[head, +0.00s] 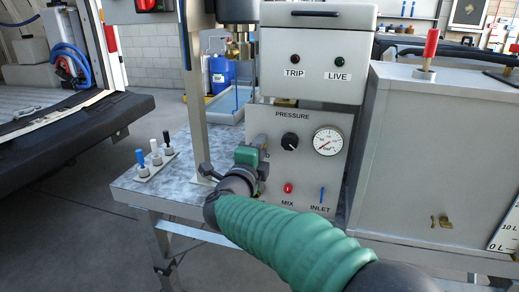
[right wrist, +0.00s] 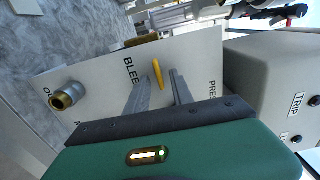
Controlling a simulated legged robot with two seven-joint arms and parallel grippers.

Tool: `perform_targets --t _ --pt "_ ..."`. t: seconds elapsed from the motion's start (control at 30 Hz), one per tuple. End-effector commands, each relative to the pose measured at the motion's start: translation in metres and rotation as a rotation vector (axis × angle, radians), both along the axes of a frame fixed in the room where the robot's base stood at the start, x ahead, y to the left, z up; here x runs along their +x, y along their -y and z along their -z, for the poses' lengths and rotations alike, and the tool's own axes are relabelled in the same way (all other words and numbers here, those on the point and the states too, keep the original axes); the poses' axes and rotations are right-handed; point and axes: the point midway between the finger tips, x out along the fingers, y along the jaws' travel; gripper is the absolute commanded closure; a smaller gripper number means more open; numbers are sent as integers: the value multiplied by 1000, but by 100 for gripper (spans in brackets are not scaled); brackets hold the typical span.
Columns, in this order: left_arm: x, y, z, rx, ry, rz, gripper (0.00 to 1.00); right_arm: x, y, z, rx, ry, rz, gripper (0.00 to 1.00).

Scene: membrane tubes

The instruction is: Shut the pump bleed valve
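The bleed valve's yellow lever (right wrist: 158,74) shows in the right wrist view, by the partly hidden BLEED label on the pump's pale panel (right wrist: 100,72). My right gripper (right wrist: 160,78) is open. Its two fingers stand on either side of the lever, with small visible gaps; I cannot tell whether either touches it. In the head view my right gripper (head: 261,142) is at the left edge of the pump's front panel (head: 336,185), and the bleed lever is hidden there. My left gripper is not in view.
The front panel carries a pressure gauge (head: 327,141), a black knob (head: 290,141), a red MIX button (head: 288,188) and a blue INLET lever (head: 322,195). A brass outlet (right wrist: 67,95) is near the bleed label. A grey tank (head: 425,150) stands right.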

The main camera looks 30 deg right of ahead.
Motion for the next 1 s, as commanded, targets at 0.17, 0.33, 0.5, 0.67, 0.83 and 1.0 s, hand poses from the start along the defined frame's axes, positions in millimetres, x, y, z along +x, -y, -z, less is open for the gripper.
perform_targets --t 0.17,0.33,0.5,0.67,0.83,1.0 --pt "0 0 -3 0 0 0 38 -8 -11 -1 1 -1 -2 72" --pt "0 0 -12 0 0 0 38 -35 -43 -3 1 1 -5 72" --pt "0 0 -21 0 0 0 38 -68 -82 -2 -1 -1 -6 72" --pt "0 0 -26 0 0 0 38 -93 -111 0 -1 -1 -4 72" --pt "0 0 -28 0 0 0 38 -106 -126 1 1 -1 -1 72" --pt "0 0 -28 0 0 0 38 -108 -127 2 2 -1 0 72"
